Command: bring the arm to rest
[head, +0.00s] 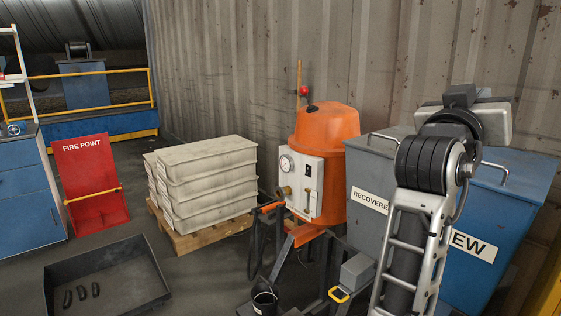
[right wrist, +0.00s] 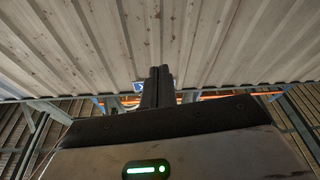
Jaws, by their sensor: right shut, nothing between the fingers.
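My right arm (head: 410,240) rises from the bottom edge at the right of the head view, with its forearm upright. My right gripper (right wrist: 158,88) shows in the right wrist view. Its two dark fingers are together, with nothing between them. They are raised against a corrugated metal surface and are clear of any object. The fingers cannot be made out clearly in the head view. My left gripper is in neither view.
An orange machine (head: 325,130) with a gauge stands left of my arm. Grey stacked trays (head: 205,180) sit on a pallet. A black tray (head: 110,260) with small dark pieces lies at lower left, near a red fire-point board (head: 90,180).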

